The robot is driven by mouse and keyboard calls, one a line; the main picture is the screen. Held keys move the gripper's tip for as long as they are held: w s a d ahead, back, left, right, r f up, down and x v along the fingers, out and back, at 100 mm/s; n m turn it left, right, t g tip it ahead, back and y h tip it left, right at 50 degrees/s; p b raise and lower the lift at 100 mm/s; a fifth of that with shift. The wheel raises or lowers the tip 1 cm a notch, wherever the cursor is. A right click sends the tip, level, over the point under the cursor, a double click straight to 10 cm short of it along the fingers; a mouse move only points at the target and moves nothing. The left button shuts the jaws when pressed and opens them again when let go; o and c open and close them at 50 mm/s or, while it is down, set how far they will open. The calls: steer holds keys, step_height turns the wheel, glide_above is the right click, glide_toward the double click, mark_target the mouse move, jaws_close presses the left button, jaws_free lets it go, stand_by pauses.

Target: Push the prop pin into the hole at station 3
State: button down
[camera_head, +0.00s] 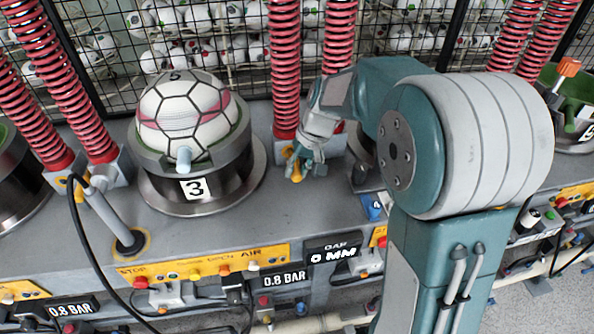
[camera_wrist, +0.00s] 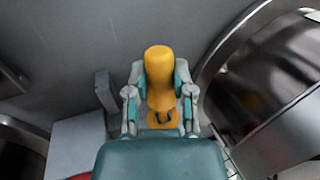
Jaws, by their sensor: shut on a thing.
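The prop pin, yellow with a rounded end, shows between my fingers in the wrist view (camera_wrist: 158,75). In the head view a small yellow part of the pin (camera_head: 296,174) shows under my gripper (camera_head: 300,160). My gripper, also in the wrist view (camera_wrist: 160,88), is shut on the pin, with one finger on each side. A yellow ring (camera_wrist: 162,120) shows near the pin. The hole itself is hidden, and I cannot tell how deep the pin sits. Station 3 (camera_head: 193,190) is a dark, steel-based cup left of my gripper, holding a white, black and pink ball (camera_head: 180,112).
Red spring columns (camera_head: 286,70) stand just behind my gripper, with others at left. A grey post and black hose (camera_head: 112,218) are at left front. The gap display (camera_head: 332,254) reads 0 MM. A wire cage of balls is behind.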

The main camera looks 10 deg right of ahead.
steer(key=shift+w, duration=1.6)
steer(key=shift+c, duration=2)
jaws_free()
steer(key=v, duration=1.1)
steer(key=shift+r, duration=0.4)
steer(key=shift+w+d, duration=0.1)
